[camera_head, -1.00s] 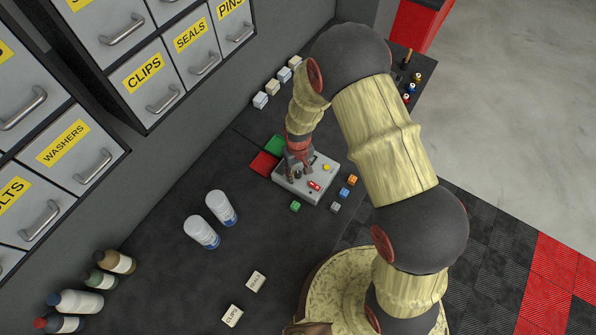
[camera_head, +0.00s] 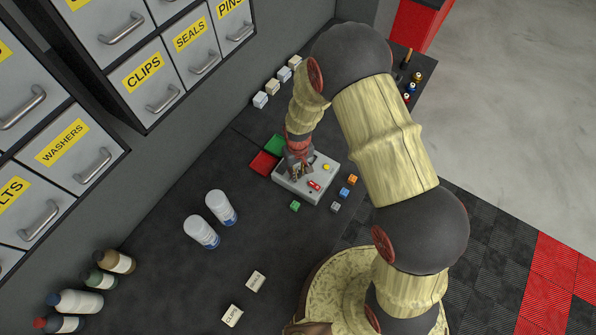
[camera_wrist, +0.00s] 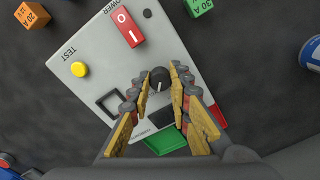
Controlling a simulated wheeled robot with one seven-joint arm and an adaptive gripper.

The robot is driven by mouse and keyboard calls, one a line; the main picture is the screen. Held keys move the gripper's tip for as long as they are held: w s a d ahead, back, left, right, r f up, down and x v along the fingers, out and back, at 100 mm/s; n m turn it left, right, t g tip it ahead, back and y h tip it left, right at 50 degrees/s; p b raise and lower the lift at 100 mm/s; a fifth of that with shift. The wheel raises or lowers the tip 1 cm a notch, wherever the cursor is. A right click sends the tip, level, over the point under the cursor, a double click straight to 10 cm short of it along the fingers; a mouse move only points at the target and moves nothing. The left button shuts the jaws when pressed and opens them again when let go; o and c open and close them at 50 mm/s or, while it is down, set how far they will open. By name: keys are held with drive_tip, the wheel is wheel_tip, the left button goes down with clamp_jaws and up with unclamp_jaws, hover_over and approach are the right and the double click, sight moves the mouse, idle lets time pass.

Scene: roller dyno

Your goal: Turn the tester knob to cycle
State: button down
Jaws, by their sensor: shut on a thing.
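The tester is a light grey box (camera_head: 320,186) on the dark bench. In the wrist view its panel (camera_wrist: 98,72) carries a red power switch (camera_wrist: 130,28), a yellow test button (camera_wrist: 79,69) and a small dark window (camera_wrist: 110,104). The black round knob (camera_wrist: 160,84) has a pale pointer mark on its face. My gripper (camera_wrist: 161,76) has its two fingertips closed on either side of the knob. The head view shows my gripper (camera_head: 299,173) over the tester's left part, hiding the knob there. The lettering around the knob is covered or too small to read.
A green square (camera_head: 275,146) and a red square (camera_head: 263,163) lie beside the tester. Small coloured fuse blocks, including an orange one (camera_head: 352,180) and a green one (camera_head: 295,206), lie near it. The bench between is clear.

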drive_tip(key=shift+n+b, duration=0.3)
drive_tip(key=shift+n, duration=0.2)
drive_tip(key=c, duration=1.6)
unclamp_jaws()
drive_tip(key=shift+c, duration=0.2)
wheel_tip(320, 180, up, 12)
